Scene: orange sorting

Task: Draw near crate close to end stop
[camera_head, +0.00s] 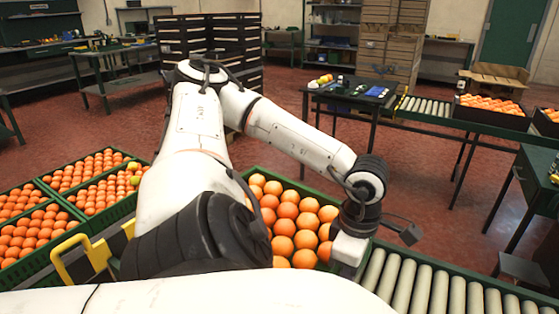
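The near crate (248,176) is dark green and full of oranges. It sits at bottom centre at the left end of the near roller conveyor (430,288), partly hidden by my arm. My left gripper (349,252) points down at the crate's right side, by the first visible rollers. Its fingertips are not clearly visible, so I cannot tell whether it is open or touches the crate wall. I cannot make out the end stop. My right gripper is not in view.
Crates of oranges (62,210) stand at left, beside a yellow handle-like frame (72,262). A far table (345,98) and a second roller conveyor (424,106) with an orange-filled crate (488,117) stand behind. The near rollers right of my gripper are clear.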

